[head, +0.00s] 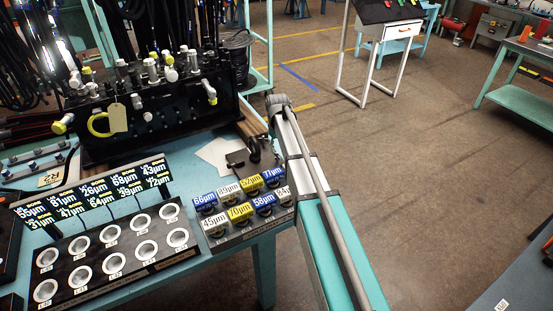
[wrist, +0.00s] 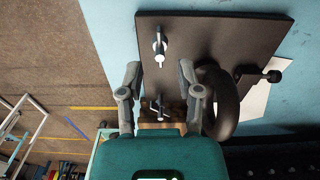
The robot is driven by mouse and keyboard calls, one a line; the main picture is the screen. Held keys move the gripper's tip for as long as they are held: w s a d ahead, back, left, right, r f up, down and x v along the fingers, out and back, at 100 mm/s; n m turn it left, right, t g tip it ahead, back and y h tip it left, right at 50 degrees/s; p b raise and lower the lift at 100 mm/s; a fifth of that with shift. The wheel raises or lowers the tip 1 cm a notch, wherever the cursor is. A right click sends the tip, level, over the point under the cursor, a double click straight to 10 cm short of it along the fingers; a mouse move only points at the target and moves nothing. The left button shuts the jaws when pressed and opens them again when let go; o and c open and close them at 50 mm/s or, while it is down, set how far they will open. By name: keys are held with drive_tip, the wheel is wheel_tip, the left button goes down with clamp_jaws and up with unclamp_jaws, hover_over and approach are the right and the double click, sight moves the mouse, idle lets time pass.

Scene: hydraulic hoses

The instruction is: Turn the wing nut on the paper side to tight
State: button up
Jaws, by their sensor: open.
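In the wrist view a dark plate (wrist: 205,35) lies on the blue bench. An upper silver wing nut (wrist: 160,45) stands on it, with a bright stud end below. A lower wing nut (wrist: 158,107) shows near a brown block. My gripper (wrist: 160,72) is open and empty, one finger on each side, its tips just below the upper nut in the picture. The lower nut shows between the fingers. White paper (wrist: 257,99) lies beyond the plate's right edge. I cannot tell either nut's tightness. In the head view the paper (head: 216,154) lies left of my arm; the nuts are not distinguishable.
A thick dark hose (wrist: 226,105) curves close beside the right finger. A black knob (wrist: 273,77) sticks out right of the plate. In the head view, a labelled block rack (head: 246,235) and a ring tray (head: 160,258) stand in front. A black hose manifold (head: 150,125) stands behind.

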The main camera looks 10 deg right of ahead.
sight(277, 155)
drive_tip(key=shift+f+b, duration=1.65)
drive_tip(key=shift+f, duration=0.3)
clamp_jaws()
drive_tip(key=shift+a, duration=0.25)
drive_tip(key=shift+d, duration=0.2)
